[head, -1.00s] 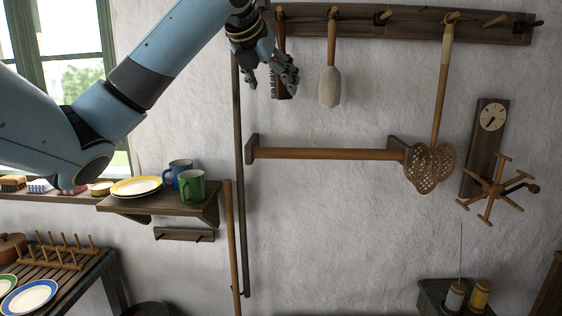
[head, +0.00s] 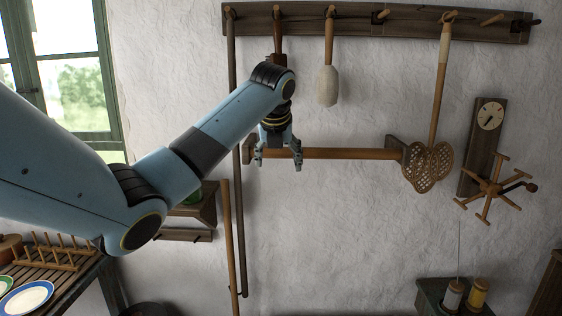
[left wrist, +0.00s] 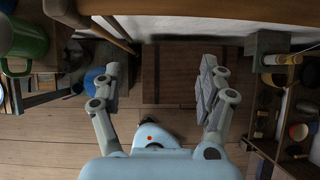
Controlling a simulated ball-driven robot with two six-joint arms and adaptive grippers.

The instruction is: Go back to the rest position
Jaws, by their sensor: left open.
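My left gripper (head: 279,160) hangs open and empty in the head view, fingers pointing down, in front of the left part of the wooden wall rail (head: 345,154). Whether it touches the rail I cannot tell. In the left wrist view its two fingers (left wrist: 158,95) are spread wide with nothing between them; wooden floor and a dark wooden chest or panel (left wrist: 195,72) show beyond. My right gripper is in neither view.
A peg rack (head: 400,22) along the wall top holds a bottle-shaped brush (head: 327,87) and a carpet beater (head: 430,167). A crank reel (head: 492,189) is at right. A plate rack (head: 50,255) stands lower left. A green mug (left wrist: 24,45) shows close in the wrist view. The lower middle wall is clear.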

